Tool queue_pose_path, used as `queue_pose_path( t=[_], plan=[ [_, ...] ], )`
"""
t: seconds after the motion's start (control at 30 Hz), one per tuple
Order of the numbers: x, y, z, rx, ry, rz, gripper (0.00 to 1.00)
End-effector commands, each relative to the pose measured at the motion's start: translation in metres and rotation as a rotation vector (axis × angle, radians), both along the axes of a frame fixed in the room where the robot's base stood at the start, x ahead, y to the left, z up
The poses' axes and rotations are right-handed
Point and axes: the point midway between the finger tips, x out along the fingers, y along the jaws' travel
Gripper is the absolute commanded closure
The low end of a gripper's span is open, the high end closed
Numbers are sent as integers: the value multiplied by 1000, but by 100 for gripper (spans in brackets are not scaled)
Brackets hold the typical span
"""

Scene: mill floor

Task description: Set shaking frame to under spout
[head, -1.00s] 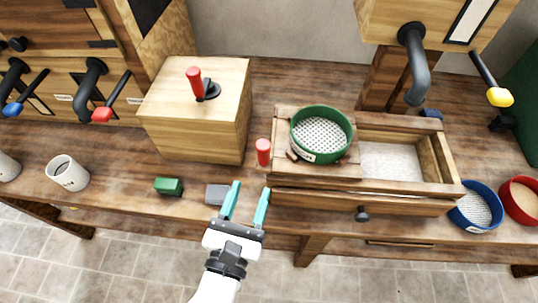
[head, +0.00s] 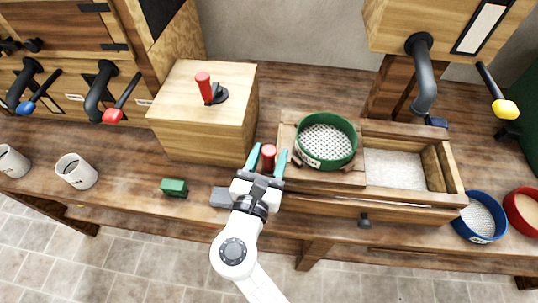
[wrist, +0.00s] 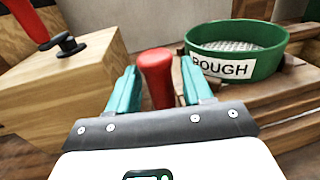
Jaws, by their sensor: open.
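The wooden shaking frame (head: 287,135) is at the left end of a long wooden trough (head: 453,165) and carries a round green sieve (head: 326,141). The sieve is labelled "ROUGH" in the wrist view (wrist: 222,67). A red handle (head: 269,153) stands upright at the frame's left side. My gripper (head: 268,150) is open, with its teal fingers on either side of the red handle. In the wrist view, the handle (wrist: 157,75) shows between the fingertips, with a gap visible. A dark grey spout (head: 423,75) hangs above the trough, right of the sieve.
A wooden box with a red lever (head: 203,110) stands left of my gripper. A green block (head: 174,187) and a grey block (head: 222,197) lie near the bench's front. Blue (head: 480,215) and red (head: 522,209) round sieves are at the right. The trough's right part holds pale material.

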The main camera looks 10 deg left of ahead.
Motion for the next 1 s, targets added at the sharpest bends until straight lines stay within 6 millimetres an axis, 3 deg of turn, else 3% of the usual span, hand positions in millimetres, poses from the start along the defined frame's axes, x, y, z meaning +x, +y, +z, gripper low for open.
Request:
queue_pose_path(
  t=[0.13, 0.63, 1.0],
  plan=[
    [0, 0, 0, 0, 0, 0, 52],
    [0, 0, 0, 0, 0, 0, 100],
    [-1, -2, 0, 0, 0, -1, 100]
  ],
)
